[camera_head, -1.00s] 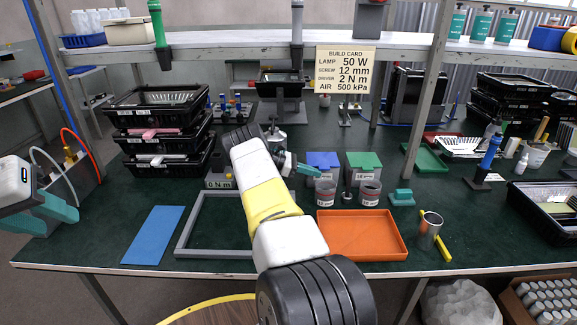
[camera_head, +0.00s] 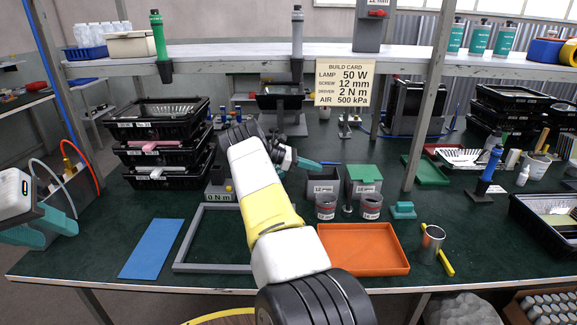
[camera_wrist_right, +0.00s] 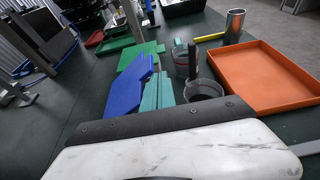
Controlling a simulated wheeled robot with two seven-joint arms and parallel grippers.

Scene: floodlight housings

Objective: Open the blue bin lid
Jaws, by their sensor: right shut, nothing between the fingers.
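The blue lid (camera_head: 329,163) shows as a thin, nearly edge-on strip above its small grey bin (camera_head: 322,184), whose dark opening shows. In the right wrist view the lid (camera_wrist_right: 124,95) stands tilted just left of my teal fingers. My right gripper (camera_head: 314,165) is shut and empty, its tips at or close to the lid; I cannot tell whether they touch. The fingers also show in the wrist view (camera_wrist_right: 158,92). My left gripper (camera_head: 42,230) is open and empty at the left table edge.
A green-lidded bin (camera_head: 365,174) stands right beside the blue one. Two grey cups (camera_head: 348,207) stand in front, with an orange tray (camera_head: 362,250) nearer. Black trays (camera_head: 160,142) are stacked at left. A metal cup (camera_head: 432,243) stands at right.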

